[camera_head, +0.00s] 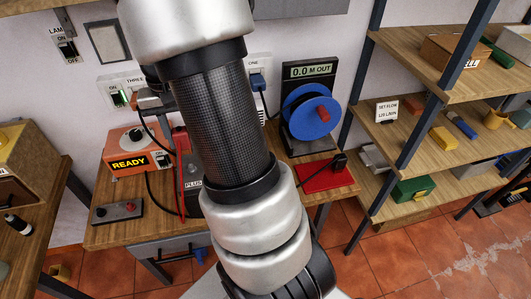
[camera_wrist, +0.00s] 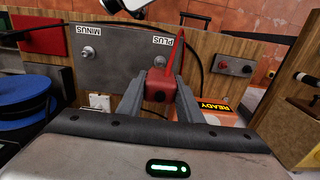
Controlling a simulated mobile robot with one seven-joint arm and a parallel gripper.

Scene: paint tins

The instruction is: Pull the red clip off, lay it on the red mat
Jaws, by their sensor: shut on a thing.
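My gripper (camera_wrist: 158,82) shows in the wrist view, its two grey fingers shut on the red clip (camera_wrist: 158,93). A slim red part of the clip rises up and to the right. The PLUS post (camera_wrist: 159,62) on the grey plate (camera_wrist: 118,62) is right by the clip; I cannot tell whether they touch. The bare MINUS post (camera_wrist: 87,56) stands to the left.
An orange box reading READY (camera_head: 130,162) and a small switch panel (camera_head: 117,210) stand at the bench's left. A blue reel (camera_head: 308,118) stands behind the mat. A black cable (camera_wrist: 198,55) curves near the clip. Shelves (camera_head: 440,130) stand to the right.

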